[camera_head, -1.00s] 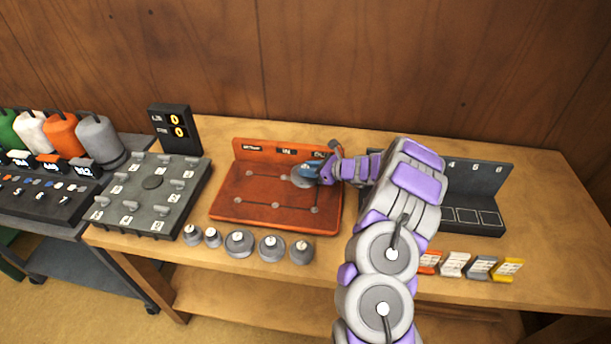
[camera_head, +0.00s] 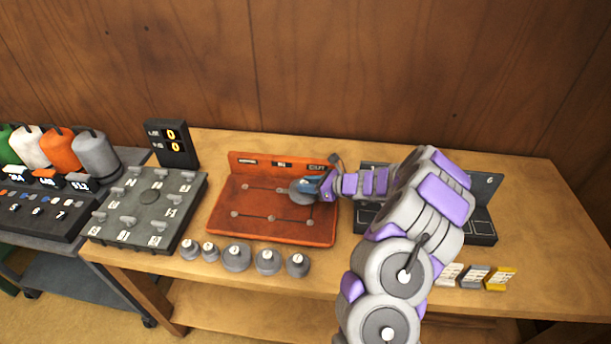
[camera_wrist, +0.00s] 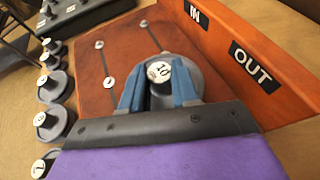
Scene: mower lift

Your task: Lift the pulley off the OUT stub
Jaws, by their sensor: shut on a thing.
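The pulley (camera_wrist: 186,75) is a grey wheel with a hub; a white label on it reads 10 in the wrist view. My gripper (camera_wrist: 163,90) has its blue fingers shut on the hub. In the head view my gripper (camera_head: 314,189) and the grey pulley (camera_head: 299,197) are at the right part of the orange board (camera_head: 240,222), by its OUT label (camera_wrist: 251,64). The OUT stub is hidden under the pulley. I cannot tell whether the pulley sits on the stub or is clear of it.
Several grey pulleys (camera_head: 236,258) stand in a row along the table's front edge. A dark peg board (camera_head: 150,197) and a display (camera_head: 172,143) are at left. A dark tray (camera_head: 482,228) stands right, partly behind my arm. Coloured cards (camera_head: 499,279) lie at front right.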

